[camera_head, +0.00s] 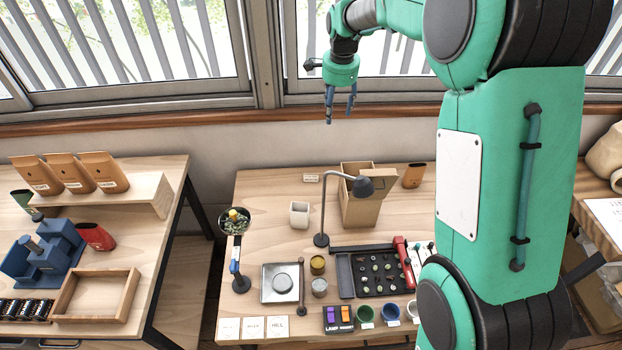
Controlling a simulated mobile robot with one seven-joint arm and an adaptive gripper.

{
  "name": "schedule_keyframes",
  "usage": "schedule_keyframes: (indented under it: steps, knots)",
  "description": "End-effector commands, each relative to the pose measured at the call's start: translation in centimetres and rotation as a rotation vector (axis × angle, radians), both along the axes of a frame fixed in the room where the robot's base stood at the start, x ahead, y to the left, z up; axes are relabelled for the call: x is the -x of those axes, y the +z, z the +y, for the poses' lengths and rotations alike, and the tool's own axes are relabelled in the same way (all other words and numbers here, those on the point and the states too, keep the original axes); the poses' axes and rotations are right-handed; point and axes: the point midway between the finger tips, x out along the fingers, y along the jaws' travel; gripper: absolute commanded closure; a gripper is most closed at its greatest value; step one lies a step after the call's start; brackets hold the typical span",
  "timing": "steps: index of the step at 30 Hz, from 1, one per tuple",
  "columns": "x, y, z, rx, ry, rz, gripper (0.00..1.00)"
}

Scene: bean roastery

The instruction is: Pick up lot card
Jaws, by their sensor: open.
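My gripper (340,115) hangs in the air in front of the window, above the back of the middle table, with its fingers pointing down. It is open, with nothing between the fingers. I cannot tell for certain which card is the lot card. Three white cards lie side by side at the front left edge: a left one (228,328), a middle one (252,328) and a right one (277,327) reading "HILL". My gripper is well apart from all of them.
The middle table holds a desk lamp (324,215), an open brown box (362,212), a white cup (299,214), a scale (279,284), a black bean tray (382,272) and small cups. My arm hides the table's right side. Bare wood (270,195) shows at the back left.

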Motion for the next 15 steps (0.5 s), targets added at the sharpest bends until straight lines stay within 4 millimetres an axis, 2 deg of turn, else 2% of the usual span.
schedule_keyframes:
  steps: [1, 6, 15]
  knots:
    - [-1.1, -1.4, 0.3, -0.003, -0.022, 0.01, 0.47]
    - [-4.2, -5.3, 1.3, -0.014, -0.106, 0.038, 0.47]
    - [-8.9, -13.1, 3.1, -0.028, -0.257, 0.084, 0.47]
